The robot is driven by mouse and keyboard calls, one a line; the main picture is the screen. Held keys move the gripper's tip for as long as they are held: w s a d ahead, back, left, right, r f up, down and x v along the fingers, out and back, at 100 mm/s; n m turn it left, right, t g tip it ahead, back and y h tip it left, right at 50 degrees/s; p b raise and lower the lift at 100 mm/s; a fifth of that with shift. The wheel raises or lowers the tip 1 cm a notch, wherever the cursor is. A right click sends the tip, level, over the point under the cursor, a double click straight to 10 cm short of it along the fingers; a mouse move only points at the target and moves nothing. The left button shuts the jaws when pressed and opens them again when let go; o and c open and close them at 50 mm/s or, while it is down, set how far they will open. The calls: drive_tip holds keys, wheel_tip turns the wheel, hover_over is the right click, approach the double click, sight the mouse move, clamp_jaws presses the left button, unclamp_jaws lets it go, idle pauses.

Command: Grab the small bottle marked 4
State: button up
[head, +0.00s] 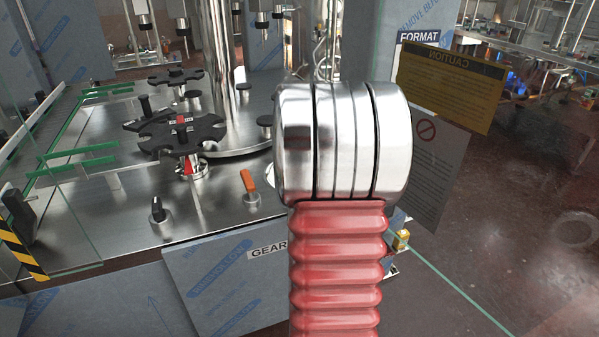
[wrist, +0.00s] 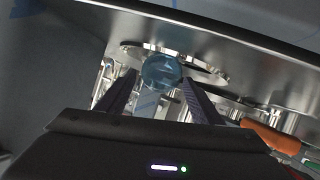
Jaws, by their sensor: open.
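In the wrist view, my gripper (wrist: 159,79) is open, with one dark finger on each side of a small see-through blue bottle (wrist: 162,69). Its round blue top faces the camera and carries a pale mark that I cannot read for certain as a 4. The paler body (wrist: 149,101) shows below the top, between the fingers. I cannot tell whether either finger touches it. In the head view, my arm hides the gripper and this bottle.
A round metal rim (wrist: 213,74) lies right beside the bottle. An orange handle (wrist: 268,137) is at the lower right, also in the head view (head: 250,184). Black star wheels (head: 183,133) and green rails (head: 78,148) stand on the steel deck. A small amber item (head: 401,240) sits right of my arm.

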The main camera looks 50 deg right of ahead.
drive_tip(key=shift+x, duration=1.15)
drive_tip(key=c, duration=1.1)
drive_tip(key=shift+r, duration=0.1)
drive_tip(key=shift+c, duration=0.2)
